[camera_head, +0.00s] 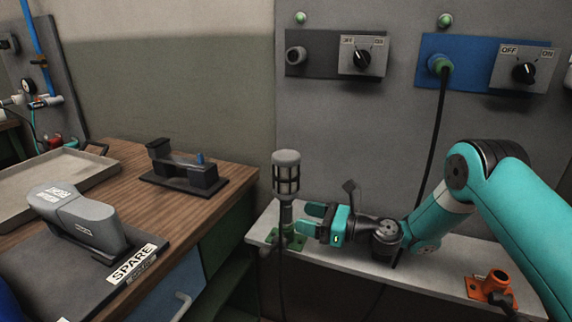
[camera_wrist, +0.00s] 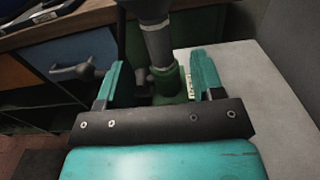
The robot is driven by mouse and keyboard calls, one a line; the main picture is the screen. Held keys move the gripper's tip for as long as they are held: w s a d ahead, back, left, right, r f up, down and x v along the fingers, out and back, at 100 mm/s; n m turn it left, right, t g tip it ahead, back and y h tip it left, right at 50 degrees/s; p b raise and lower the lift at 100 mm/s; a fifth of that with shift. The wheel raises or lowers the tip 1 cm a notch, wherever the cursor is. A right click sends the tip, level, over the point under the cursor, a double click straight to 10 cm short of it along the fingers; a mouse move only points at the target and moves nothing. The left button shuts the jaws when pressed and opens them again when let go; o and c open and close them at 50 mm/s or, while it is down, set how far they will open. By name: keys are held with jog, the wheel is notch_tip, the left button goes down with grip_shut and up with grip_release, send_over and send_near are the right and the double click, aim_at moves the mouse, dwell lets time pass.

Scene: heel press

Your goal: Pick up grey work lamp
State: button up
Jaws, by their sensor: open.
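The grey work lamp (camera_head: 286,172) stands upright on the light grey shelf, its caged head on top and its dark handle in a green holder (camera_head: 289,241). My gripper (camera_head: 302,219) is at handle height, just right of the lamp in the head view. In the wrist view the lamp's grey handle (camera_wrist: 157,42) and the green holder (camera_wrist: 171,84) show between the two teal fingers of my gripper (camera_wrist: 160,78). The fingers are apart and not closed on the handle. Whether either finger touches it is unclear.
A wooden bench (camera_head: 215,205) is at the left, with a grey press-like block (camera_head: 78,218), a dark fixture (camera_head: 185,178) and a tray (camera_head: 60,178). An orange holder (camera_head: 488,287) is on the shelf at right. A black cable (camera_head: 438,130) hangs from the blue panel.

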aim_at(280, 221)
jog(key=shift+x, duration=1.05)
jog(key=shift+p+x, duration=0.35)
jog(key=shift+x, duration=2.45)
jog(key=shift+r, duration=0.1)
jog(key=shift+c, duration=0.2)
jog(key=c, duration=1)
